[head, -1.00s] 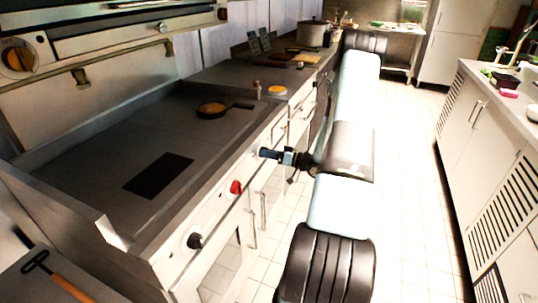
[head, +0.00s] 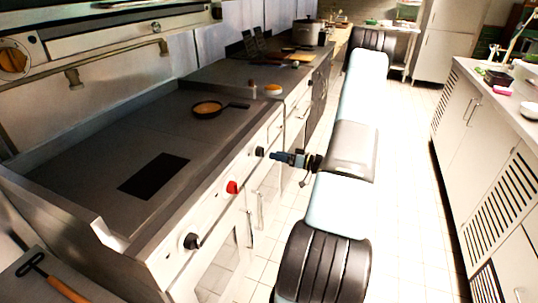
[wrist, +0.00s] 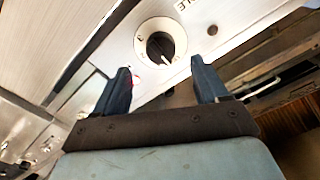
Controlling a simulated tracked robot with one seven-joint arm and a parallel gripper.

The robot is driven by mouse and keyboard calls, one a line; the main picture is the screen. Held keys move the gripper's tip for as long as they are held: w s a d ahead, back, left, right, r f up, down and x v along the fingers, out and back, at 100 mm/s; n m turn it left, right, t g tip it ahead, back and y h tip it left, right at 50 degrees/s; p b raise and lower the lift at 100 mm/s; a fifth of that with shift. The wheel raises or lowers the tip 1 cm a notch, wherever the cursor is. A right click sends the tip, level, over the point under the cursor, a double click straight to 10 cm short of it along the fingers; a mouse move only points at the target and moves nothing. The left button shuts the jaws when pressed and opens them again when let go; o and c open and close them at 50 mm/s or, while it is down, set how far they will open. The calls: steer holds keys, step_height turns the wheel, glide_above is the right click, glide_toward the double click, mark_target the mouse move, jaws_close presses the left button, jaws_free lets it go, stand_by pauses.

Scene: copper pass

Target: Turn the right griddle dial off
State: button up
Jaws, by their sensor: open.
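The griddle (head: 100,140) is on the left in the head view, with black, red and black dials along its front. The far black dial (head: 259,152), the right one as one faces the front, is just left of my gripper (head: 273,156). In the wrist view this dial (wrist: 160,47) is a dark knob in a white ring, with a pale pointer line towards the lower right. My gripper (wrist: 162,80) is open, and the dial lies ahead, between and beyond the fingertips. The red dial (head: 232,187) and near black dial (head: 192,241) are closer to the camera.
A pan (head: 207,109) with orange-brown contents sits on the griddle. A scraper with a wooden handle (head: 66,290) lies at lower left. Handles and doors are below the dials.

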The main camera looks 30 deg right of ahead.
steer(key=v, duration=0.7)
steer(key=shift+s+d, duration=0.15)
steer(key=shift+s, duration=0.1)
steer(key=s+a+r+n+g, duration=0.35)
steer(key=a+r+g, duration=0.95)
steer(key=a+r, duration=0.75)
steer(key=s+a+r+m+t+h, duration=0.2)
steer(key=s+a+r+h, duration=0.2)
steer(key=s+r, duration=0.3)
steer(key=s+a+r+m+t+h, duration=0.2)
steer(key=s+r+h, duration=0.5)
steer(key=s, duration=0.5)
steer(key=shift+s+a+r+m, duration=0.3)
steer(key=shift+a+r+m, duration=0.4)
steer(key=shift+a, duration=0.6)
